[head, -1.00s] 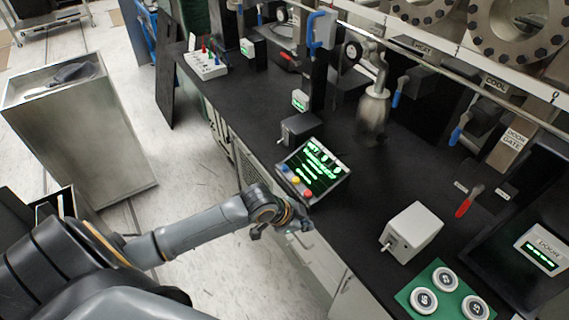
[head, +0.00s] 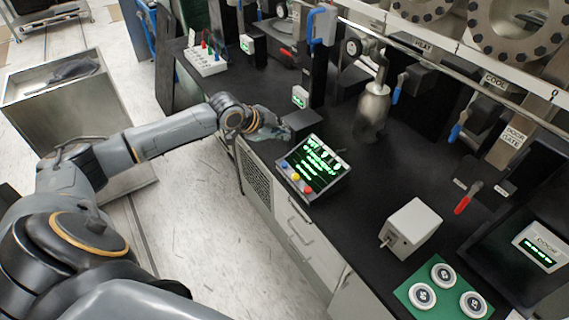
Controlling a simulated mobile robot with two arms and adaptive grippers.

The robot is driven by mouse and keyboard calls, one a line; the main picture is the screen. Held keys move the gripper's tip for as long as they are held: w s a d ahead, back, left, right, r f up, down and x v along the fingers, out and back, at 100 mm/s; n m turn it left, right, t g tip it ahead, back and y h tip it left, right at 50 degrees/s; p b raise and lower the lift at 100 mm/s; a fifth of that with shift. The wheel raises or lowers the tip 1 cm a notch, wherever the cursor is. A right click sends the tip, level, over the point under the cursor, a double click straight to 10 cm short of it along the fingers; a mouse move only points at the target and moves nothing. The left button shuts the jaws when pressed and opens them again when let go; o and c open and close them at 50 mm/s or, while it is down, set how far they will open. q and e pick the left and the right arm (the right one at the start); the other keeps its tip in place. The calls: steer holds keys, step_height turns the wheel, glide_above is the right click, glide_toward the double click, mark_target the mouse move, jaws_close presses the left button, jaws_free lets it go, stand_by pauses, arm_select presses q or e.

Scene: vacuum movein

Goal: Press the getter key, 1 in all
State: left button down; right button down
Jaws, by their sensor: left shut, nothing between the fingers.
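A black console (head: 318,163) with a lit green text screen stands at the front edge of the bench. Blue, yellow and red keys (head: 295,177) sit in a row on its near side. I cannot read which key is the getter key. My left gripper (head: 284,134) is shut and empty, just behind and left of the console, beside a small dark box (head: 302,122). I cannot tell whether it touches the box, which it partly hides. My right gripper is not in view.
A grey box with a toggle (head: 412,228) and a green board with round white pucks (head: 447,291) stand to the right on the black bench (head: 355,205). A metal flask (head: 374,104) stands behind the console. A steel cart (head: 60,100) is at left.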

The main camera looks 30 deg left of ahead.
arm_select(q)
steer(key=b, duration=0.7)
glide_above(282, 165)
step_height(282, 165, down, 6)
steer(key=shift+f, duration=0.25)
step_height(282, 165, down, 2)
steer(key=shift+d+f+b, duration=0.1)
steer(key=shift+b, duration=0.25)
steer(key=shift+f, duration=0.1)
stand_by(0.6)
steer(key=shift+f, duration=0.35)
